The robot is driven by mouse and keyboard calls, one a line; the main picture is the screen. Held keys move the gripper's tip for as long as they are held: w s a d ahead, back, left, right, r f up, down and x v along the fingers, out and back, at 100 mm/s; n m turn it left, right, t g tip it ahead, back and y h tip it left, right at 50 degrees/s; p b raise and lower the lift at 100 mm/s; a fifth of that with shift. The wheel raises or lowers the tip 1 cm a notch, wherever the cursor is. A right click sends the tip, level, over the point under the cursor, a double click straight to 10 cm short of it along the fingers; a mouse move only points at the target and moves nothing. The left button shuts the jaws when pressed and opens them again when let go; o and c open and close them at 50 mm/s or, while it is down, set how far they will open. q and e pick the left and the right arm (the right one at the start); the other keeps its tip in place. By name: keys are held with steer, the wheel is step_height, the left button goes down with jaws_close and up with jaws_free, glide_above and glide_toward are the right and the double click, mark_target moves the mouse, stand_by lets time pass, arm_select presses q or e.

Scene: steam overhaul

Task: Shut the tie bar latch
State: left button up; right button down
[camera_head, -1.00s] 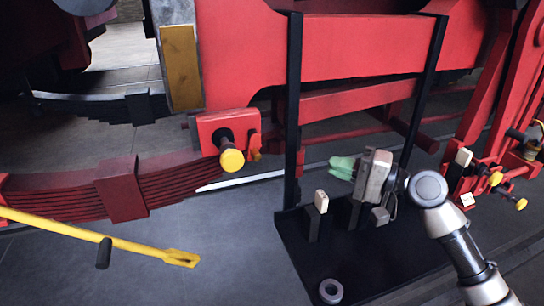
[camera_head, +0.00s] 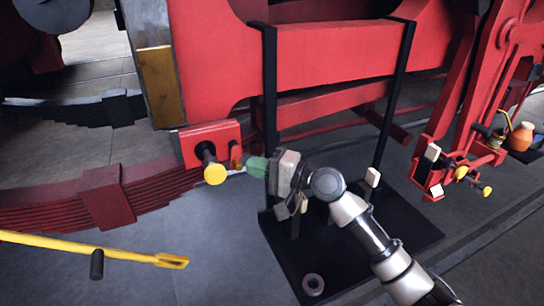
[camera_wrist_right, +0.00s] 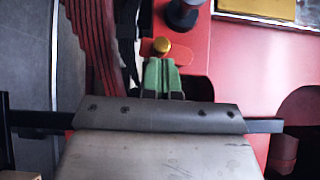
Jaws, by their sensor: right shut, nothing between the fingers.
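The orange-red latch (camera_head: 236,156) sits at the right end of the red block (camera_head: 205,134), beside a black pin with a yellow cap (camera_head: 215,174). In the right wrist view, the latch is a red tab (camera_wrist_right: 186,52) with a brass-coloured knob (camera_wrist_right: 162,46). My right gripper (camera_head: 257,167) is shut and empty, just right of the latch. Its green fingertips (camera_wrist_right: 162,76) point at the tab in the wrist view. I cannot tell whether they touch it. My left gripper is not in view.
A black stand (camera_head: 395,235) with upright posts and small pale blocks stands below my right arm. A dark red leaf spring (camera_head: 60,207) lies left of the red block. The grey floor between them is open.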

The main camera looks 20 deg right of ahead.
steer(key=shift+a+f, duration=0.1)
steer(key=shift+a, duration=0.05)
stand_by(0.3)
steer(key=shift+a+f+m+b, duration=0.1)
steer(key=shift+m+b, duration=0.2)
steer(key=shift+b, duration=0.3)
steer(key=shift+a+f+t+b, duration=0.1)
steer(key=shift+t+b, duration=0.35)
steer(key=shift+t, duration=0.05)
steer(key=shift+s+a+m+t+h+b, duration=0.1)
steer(key=shift+a+m+t+h+b, duration=0.6)
steer(key=shift+m+t+b, duration=1.7)
steer(key=shift+a+m+t+h+b, duration=0.5)
steer(key=shift+a+m+t+b, duration=0.55)
steer(key=shift+m+b, duration=1.5)
steer(key=shift+s+a+m+t+h+b, duration=0.1)
steer(key=shift+a+m+t+h+b, duration=0.55)
steer(key=shift+m+t+b, duration=1.9)
steer(key=shift+w+a+r+m+g+p, duration=0.1)
steer(key=shift+a+r+m+g+p, duration=0.1)
steer(key=shift+m+g+p, duration=0.6)
steer(key=shift+f, duration=0.15)
